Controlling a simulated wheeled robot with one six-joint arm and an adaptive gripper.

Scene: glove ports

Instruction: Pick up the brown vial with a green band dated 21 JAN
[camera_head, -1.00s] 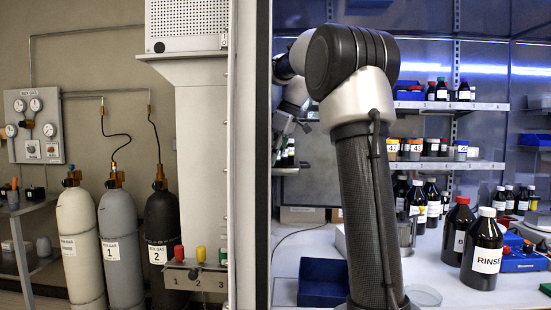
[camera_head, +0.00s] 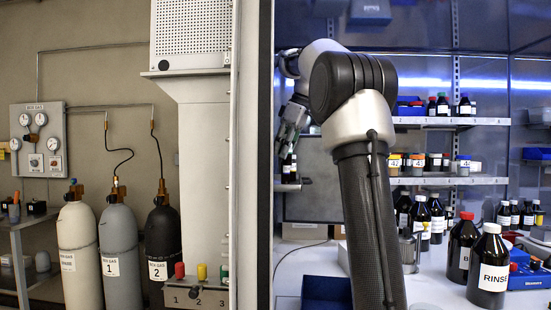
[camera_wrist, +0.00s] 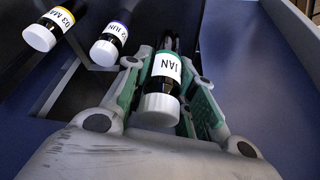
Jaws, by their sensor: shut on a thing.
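In the wrist view, a dark vial (camera_wrist: 160,106) with a white cap and a white label reading "JAN" is between the two fingers of my gripper (camera_wrist: 172,80). The gripper is shut on it; the green finger pads lie on either side.
Two similar vials stand left of the held one: one with a yellow band (camera_wrist: 50,27), marked "03 MA", and one with a blue band (camera_wrist: 110,42), marked "02 JUN". Bottles and jars fill the shelves (camera_head: 450,181) at the right. A large RINSE bottle (camera_head: 489,272) stands on the bench.

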